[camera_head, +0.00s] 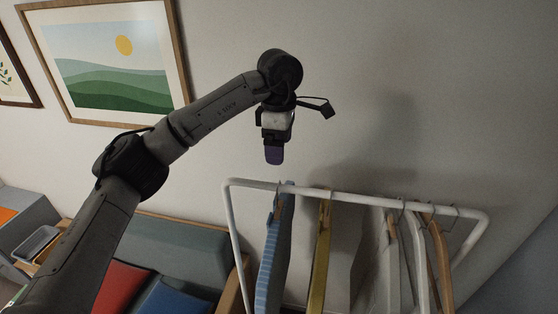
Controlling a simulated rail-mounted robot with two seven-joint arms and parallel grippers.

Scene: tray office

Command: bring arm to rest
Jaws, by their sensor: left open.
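My left arm comes in from the lower left and reaches up across the view. Its gripper (274,153) points down in the air above the left end of a white clothes rail. I see its fingers nearly edge-on, with a purple pad at the tip, and nothing shows between them. It is apart from the rail and from the hangers below. My right gripper is not in the view.
A sofa (190,245) with red and blue cushions stands behind my arm. A grey tray (36,243) is at the far left. Framed pictures (110,62) hang on the wall.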

